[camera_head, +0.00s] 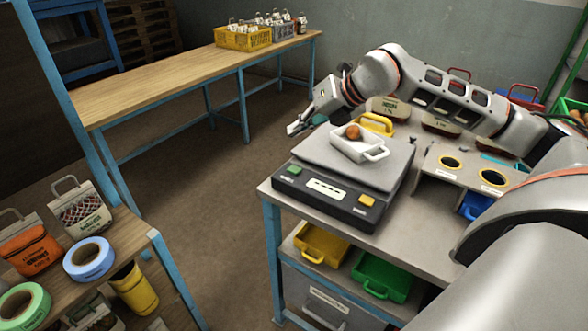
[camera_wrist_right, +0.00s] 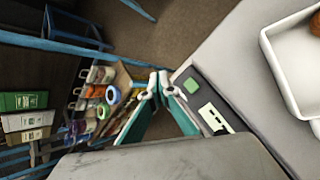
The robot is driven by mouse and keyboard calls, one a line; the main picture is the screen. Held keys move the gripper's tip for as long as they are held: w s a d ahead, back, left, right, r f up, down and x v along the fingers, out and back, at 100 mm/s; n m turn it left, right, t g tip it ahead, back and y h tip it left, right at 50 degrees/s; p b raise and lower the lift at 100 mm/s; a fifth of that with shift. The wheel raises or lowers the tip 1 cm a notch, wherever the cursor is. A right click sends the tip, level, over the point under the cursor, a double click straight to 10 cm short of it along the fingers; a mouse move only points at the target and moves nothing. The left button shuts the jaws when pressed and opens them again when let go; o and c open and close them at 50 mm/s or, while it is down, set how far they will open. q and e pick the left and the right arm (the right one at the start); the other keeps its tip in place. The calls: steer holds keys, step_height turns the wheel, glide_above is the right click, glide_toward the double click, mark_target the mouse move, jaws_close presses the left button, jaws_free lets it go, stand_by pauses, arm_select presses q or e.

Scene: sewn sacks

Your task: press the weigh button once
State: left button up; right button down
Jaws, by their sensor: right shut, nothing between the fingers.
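The scale (camera_head: 325,189) stands on the table with a dark front panel. The panel has a green button (camera_head: 294,169) at its left, a pale display in the middle and a yellow button (camera_head: 367,200) at its right. The small labels by the buttons are too small to read. My right gripper (camera_head: 297,127) is shut and empty, in the air by the scale's far left corner, apart from the buttons. In the right wrist view the shut fingertips (camera_wrist_right: 160,78) show beside the panel, near the green button (camera_wrist_right: 199,100). My left gripper is not in view.
A white tray (camera_head: 372,156) with a brown round item sits on the scale's plate. A stand with round holes (camera_head: 462,172) is to the right. Yellow and green bins (camera_head: 383,277) sit on the shelf below. A shelf with sacks and tape rolls is at left.

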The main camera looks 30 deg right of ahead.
mark_target(297, 169)
step_height(297, 169, down, 8)
steer(key=b, duration=0.5)
steer(key=shift+f+b, duration=0.3)
steer(key=shift+f, duration=0.05)
steer(key=shift+r, duration=0.1)
stand_by(0.8)
steer(key=shift+f, duration=0.2)
steer(key=shift+f+b, duration=0.3)
steer(key=shift+b, duration=0.1)
